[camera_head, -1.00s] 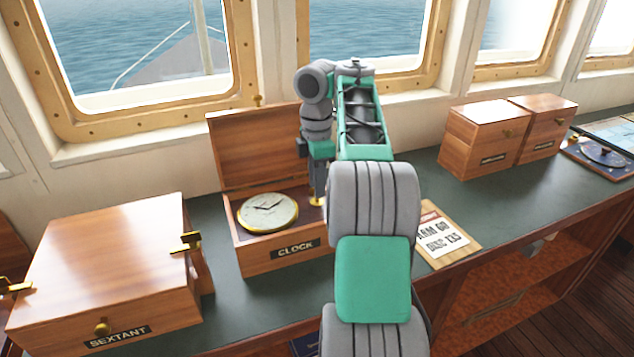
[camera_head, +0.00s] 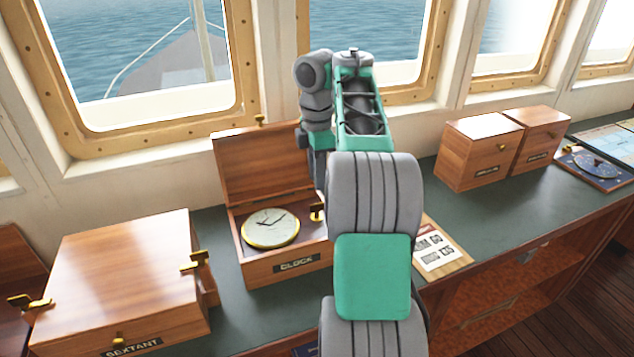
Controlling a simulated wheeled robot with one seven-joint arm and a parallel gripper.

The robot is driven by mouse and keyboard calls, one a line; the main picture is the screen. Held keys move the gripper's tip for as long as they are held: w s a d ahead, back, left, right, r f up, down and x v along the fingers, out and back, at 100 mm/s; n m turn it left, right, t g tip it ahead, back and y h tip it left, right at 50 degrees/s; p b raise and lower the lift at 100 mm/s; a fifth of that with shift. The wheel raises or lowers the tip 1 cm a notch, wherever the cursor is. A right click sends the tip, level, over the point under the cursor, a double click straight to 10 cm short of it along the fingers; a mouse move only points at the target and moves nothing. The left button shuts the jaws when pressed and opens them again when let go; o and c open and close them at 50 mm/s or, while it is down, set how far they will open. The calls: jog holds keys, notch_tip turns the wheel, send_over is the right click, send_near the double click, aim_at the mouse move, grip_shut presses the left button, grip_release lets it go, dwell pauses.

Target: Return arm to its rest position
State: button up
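My arm reaches up from the bottom centre of the head view, over the counter. My gripper (camera_head: 318,186) hangs at the arm's far end, pointing down beside the open clock box. Its fingertips are mostly hidden behind my own arm, so I cannot see whether it is open or shut. The wooden clock box (camera_head: 283,270) stands on the counter with its lid up. A round white-faced clock (camera_head: 271,227) with a brass rim lies in it. A small brass piece (camera_head: 316,211) shows in the box near the gripper.
A closed sextant box (camera_head: 125,265) stands at left. Two small wooden boxes (camera_head: 480,152) (camera_head: 541,140) stand at right, near a blue instrument (camera_head: 597,168). A notice board (camera_head: 440,250) lies right of my arm. The green counter (camera_head: 500,205) has free room at right. Windows line the back.

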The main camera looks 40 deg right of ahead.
jog(key=s+a+m+t+y, duration=0.2)
jog(key=a+m, duration=0.5)
jog(key=a, duration=1.2)
jog(key=s+a+f+m+h, duration=0.1)
jog(key=s+a+f+m, duration=0.2)
jog(key=s+f, duration=0.2)
jog(key=s+a+f+m+t+h, duration=0.1)
jog(key=s+a+f+m, duration=0.2)
jog(key=s, duration=0.5)
notch_tip(320, 180, down, 2)
jog(key=shift+f+m+t, duration=0.2)
jog(key=shift+m+t, duration=0.1)
jog(key=shift+m, duration=0.3)
jog(key=shift+s, duration=0.15)
